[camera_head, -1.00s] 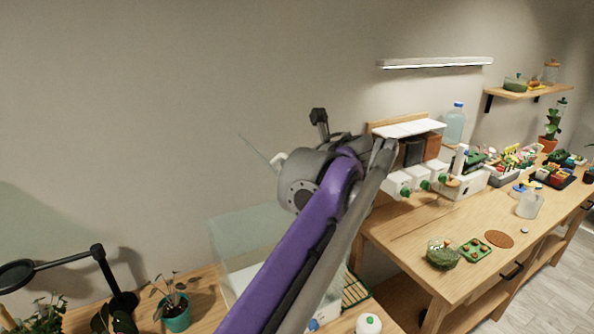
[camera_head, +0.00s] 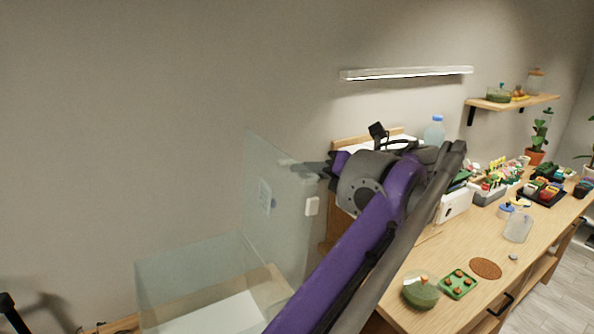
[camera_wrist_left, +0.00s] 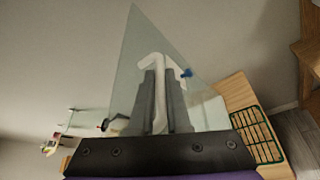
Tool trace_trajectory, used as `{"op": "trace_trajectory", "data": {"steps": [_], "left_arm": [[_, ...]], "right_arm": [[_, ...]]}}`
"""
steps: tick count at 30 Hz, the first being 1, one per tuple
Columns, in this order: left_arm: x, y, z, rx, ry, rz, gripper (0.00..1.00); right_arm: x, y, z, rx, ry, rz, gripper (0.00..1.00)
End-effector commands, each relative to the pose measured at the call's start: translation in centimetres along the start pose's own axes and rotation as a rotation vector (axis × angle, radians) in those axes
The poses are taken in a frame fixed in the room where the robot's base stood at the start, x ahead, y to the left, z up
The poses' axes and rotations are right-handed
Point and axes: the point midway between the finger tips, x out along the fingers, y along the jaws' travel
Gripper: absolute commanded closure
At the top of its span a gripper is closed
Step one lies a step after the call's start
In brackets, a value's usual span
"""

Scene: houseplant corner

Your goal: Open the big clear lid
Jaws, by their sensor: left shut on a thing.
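The big clear lid (camera_head: 262,165) is a greenish glass panel that stands about upright, rising from the right side of the clear glass box (camera_head: 170,270) in the head view. My left gripper (camera_head: 300,168) reaches in at the lid's right edge from the right. In the wrist view the lid (camera_wrist_left: 135,50) fills the space behind my left gripper's fingers (camera_wrist_left: 160,100). The fingers are shut on the lid's white handle (camera_wrist_left: 158,66), whose curved end shows beyond the fingertips. My right gripper is in neither view.
The wooden workbench (camera_head: 440,255) to the right carries a green dish (camera_head: 420,292), a green tray (camera_head: 458,284) and a cork mat (camera_head: 486,268). A wall lamp (camera_head: 405,73) hangs above. The wall left of the lid is bare.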

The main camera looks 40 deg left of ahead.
Motion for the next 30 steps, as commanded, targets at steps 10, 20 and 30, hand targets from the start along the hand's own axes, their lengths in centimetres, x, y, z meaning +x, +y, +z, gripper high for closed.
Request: {"op": "trace_trajectory", "data": {"steps": [10,20,30], "left_arm": [[-0.1,-0.94,-0.01,0.032,0.008,0.011,1.0],[-0.1,-0.93,-0.04,0.031,0.008,0.01,0.73],[-0.44,-0.87,0.12,0.031,0.004,0.011,0.73]], "right_arm": [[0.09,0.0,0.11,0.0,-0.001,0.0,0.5],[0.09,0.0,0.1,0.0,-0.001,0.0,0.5],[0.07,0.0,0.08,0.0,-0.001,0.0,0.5]]}}
